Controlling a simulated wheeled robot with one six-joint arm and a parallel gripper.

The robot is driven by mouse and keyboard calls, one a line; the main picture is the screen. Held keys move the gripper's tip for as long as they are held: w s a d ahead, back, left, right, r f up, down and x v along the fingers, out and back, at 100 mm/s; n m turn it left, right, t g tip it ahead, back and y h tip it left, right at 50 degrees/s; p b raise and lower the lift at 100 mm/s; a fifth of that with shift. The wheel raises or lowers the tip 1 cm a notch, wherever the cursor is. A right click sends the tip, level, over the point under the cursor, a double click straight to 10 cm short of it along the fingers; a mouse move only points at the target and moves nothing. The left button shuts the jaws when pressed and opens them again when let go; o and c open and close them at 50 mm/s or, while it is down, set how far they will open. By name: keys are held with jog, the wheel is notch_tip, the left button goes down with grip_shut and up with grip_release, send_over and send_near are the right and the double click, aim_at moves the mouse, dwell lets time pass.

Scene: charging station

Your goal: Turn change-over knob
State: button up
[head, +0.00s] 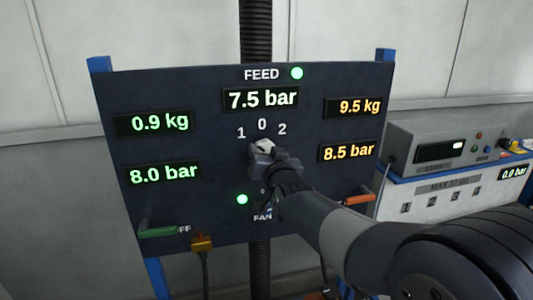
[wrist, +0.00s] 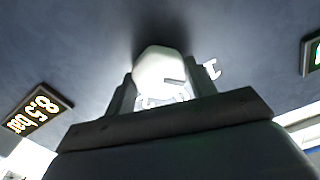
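The change-over knob (head: 265,144) is a pale knob on the dark panel (head: 215,165), below the marks 1, 0 and 2. My gripper (head: 268,152) is at the knob and hides most of it in the head view. In the wrist view the white knob (wrist: 160,72) sits between my two fingers (wrist: 162,95), which are close against its sides. A dark notch on the knob faces towards the mark 1 (wrist: 212,70).
The FEED display (head: 261,98) reads 7.5 bar, with a green lamp (head: 297,73) lit. A green handle (head: 158,229), a yellow connector (head: 202,242) and an orange handle (head: 358,200) are low on the panel. A bench with an instrument (head: 445,145) stands right.

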jog(key=c, duration=0.4)
jog(key=shift+f+m+b, duration=0.15)
jog(key=shift+m+b, duration=0.15)
jog(key=shift+b, duration=0.4)
jog(key=m+b, duration=1)
jog(key=m, duration=0.7)
jog(key=shift+m, duration=0.3)
jog(key=o, duration=1)
jog(key=shift+c, duration=0.2)
